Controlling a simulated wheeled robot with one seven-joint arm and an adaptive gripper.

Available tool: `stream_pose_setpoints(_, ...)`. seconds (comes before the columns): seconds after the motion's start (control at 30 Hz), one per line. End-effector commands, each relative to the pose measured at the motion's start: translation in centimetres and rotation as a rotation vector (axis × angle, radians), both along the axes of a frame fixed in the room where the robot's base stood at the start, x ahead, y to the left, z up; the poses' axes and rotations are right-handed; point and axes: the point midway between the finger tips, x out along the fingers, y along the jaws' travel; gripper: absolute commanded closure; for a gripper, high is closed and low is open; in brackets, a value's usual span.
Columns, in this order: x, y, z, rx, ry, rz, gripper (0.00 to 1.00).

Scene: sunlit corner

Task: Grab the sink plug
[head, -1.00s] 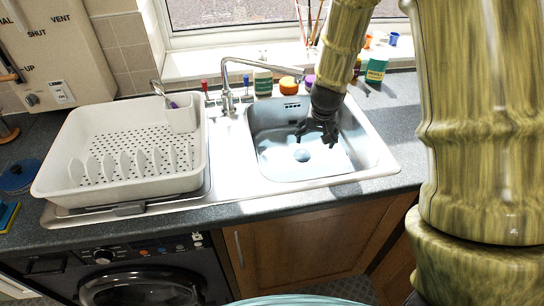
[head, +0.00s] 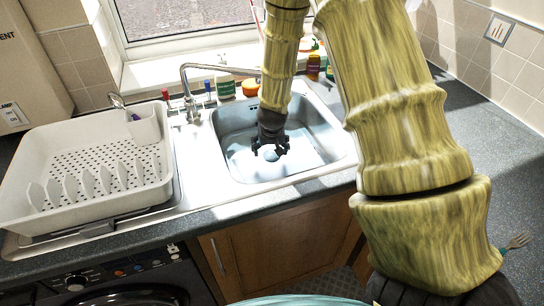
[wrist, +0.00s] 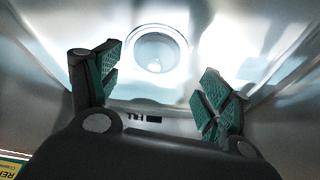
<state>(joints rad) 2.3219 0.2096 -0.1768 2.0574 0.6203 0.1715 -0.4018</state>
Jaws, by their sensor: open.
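The sink plug (wrist: 157,48) appears as a pale round disc inside a ring on the sink floor in the wrist view, just beyond and between my fingertips. In the head view it shows as a pale blue round spot (head: 271,155), partly hidden by my fingers. I cannot tell how far it stands out of the drain. My gripper (head: 270,150) points down into the sink basin (head: 235,172), above the plug and apart from it. In the wrist view my gripper (wrist: 160,72) is open, with nothing between its green-padded fingers.
The basin walls surround my gripper. A tap (head: 188,85) stands on the left with its spout reaching over the basin's back. A white dish rack (head: 85,205) fills the drainer on the left. Small bottles and an orange jar (head: 251,89) stand behind the sink. A fork (head: 517,241) lies at far right.

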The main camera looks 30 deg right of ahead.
Motion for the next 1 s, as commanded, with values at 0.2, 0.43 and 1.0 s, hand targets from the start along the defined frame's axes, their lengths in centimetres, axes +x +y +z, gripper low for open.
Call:
stream_pose_setpoints(0.2, 0.6, -1.0, -2.0, 0.002, 0.002, -0.003, 0.21)
stream_pose_setpoints(0.43, 1.4, -1.5, -3.9, 0.002, 0.001, -0.001, 0.21)
stream_pose_setpoints(1.0, 1.5, -1.5, -4.3, 0.0, 0.001, 0.0, 0.59)
